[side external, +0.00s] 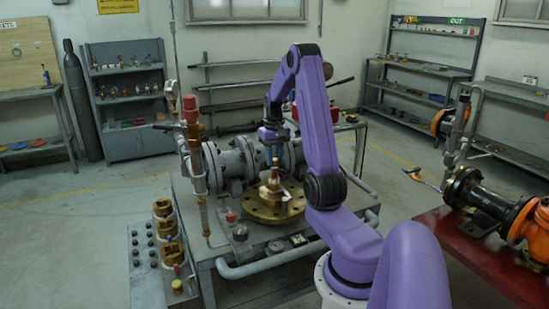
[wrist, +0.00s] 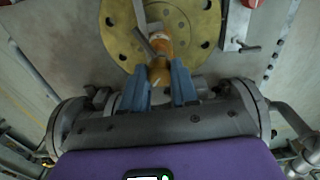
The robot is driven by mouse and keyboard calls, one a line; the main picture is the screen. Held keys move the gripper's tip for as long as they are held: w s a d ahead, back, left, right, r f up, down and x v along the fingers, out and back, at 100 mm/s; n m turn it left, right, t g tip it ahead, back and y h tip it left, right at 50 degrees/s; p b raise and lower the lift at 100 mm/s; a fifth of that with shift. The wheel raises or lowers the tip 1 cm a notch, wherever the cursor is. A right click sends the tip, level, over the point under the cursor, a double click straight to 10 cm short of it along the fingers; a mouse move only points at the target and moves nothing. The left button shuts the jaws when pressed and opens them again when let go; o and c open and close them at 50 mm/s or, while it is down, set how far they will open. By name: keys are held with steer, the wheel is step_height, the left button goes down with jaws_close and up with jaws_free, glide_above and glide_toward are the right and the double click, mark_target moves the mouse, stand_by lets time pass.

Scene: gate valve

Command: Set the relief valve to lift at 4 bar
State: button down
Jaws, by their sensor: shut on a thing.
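A brass fitting stands upright on a round brass flange (side external: 262,213) on the grey bench. The fitting (side external: 272,188) has a pale lever at its side. In the wrist view, the fitting (wrist: 160,48) looks orange-brown, with a grey bar across it, over the drilled flange (wrist: 120,42). My gripper (side external: 274,163) is above the fitting, pointing down. In the wrist view its blue fingers (wrist: 159,82) are on either side of the fitting's top, shut on it. The exact part gripped is partly hidden. I cannot tell for certain that this fitting is the relief valve.
Behind the flange runs a large grey flanged pipe (side external: 230,168). A red-capped vertical fitting (side external: 191,112) with a gauge stands to the left. A grey box with brass rings (side external: 163,228) is front left; a red bench (side external: 470,255) is right.

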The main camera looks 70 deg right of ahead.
mark_target(275, 159)
steer(key=shift+n, duration=1.5)
steer(key=c, duration=0.8)
jaws_free()
steer(key=shift+c, duration=0.2)
steer(key=shift+r, duration=0.1)
step_height(275, 159, up, 17)
steer(key=shift+r, duration=0.15)
